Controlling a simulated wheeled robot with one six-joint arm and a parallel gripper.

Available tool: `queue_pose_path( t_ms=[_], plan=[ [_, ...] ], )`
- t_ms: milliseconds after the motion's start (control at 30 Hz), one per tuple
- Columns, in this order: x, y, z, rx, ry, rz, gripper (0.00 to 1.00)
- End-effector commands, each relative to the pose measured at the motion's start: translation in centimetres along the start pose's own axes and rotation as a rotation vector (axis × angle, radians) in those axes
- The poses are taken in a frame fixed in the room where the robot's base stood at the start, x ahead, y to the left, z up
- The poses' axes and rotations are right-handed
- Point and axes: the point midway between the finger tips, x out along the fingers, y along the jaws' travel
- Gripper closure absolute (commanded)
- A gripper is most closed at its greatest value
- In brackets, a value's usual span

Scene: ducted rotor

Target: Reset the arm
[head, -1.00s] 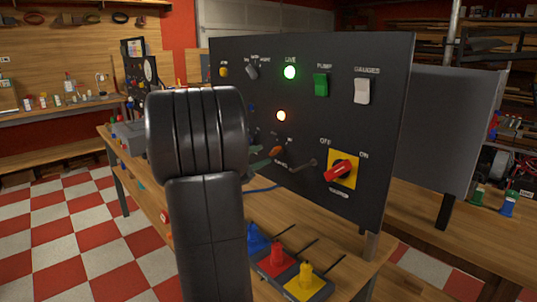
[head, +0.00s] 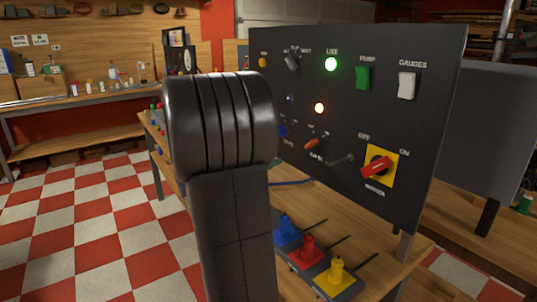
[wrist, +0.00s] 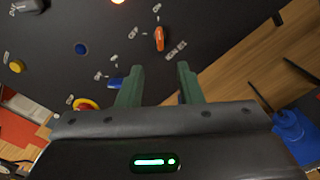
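My gripper (wrist: 160,82) shows in the wrist view as two green fingers held apart, with nothing between them. Its fingers are in front of the dark control panel (wrist: 215,40), and I cannot tell how far from it. The panel carries a lit green LIVE lamp (head: 331,64), a green PUMP switch (head: 363,78), a white GAUGES switch (head: 406,85) and a red rotary handle (head: 376,167) on a yellow plate.
Blue (head: 287,230), red (head: 307,249) and yellow (head: 338,271) levers stand on the wooden bench (head: 400,262) below the panel. A grey board (head: 490,130) stands behind on the right. The checkered floor (head: 90,230) at left is clear.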

Motion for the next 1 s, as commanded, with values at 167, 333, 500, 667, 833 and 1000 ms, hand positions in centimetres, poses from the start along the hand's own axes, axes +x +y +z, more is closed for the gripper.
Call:
queue_pose_path(
  t_ms=[167,333,500,667,833,1000],
  plan=[
    [1.2,0.0,0.0,0.000,-0.001,-0.002,0.67],
    [3.7,-0.1,0.1,0.000,-0.004,-0.003,0.67],
    [6.7,-0.1,0.1,0.000,-0.003,-0.004,0.67],
    [9.5,-0.1,0.1,0.000,-0.003,-0.003,0.67],
    [12.1,-0.1,0.1,-0.001,-0.003,-0.002,0.67],
    [13.5,0.0,0.1,0.000,-0.002,-0.001,0.67]
  ],
)
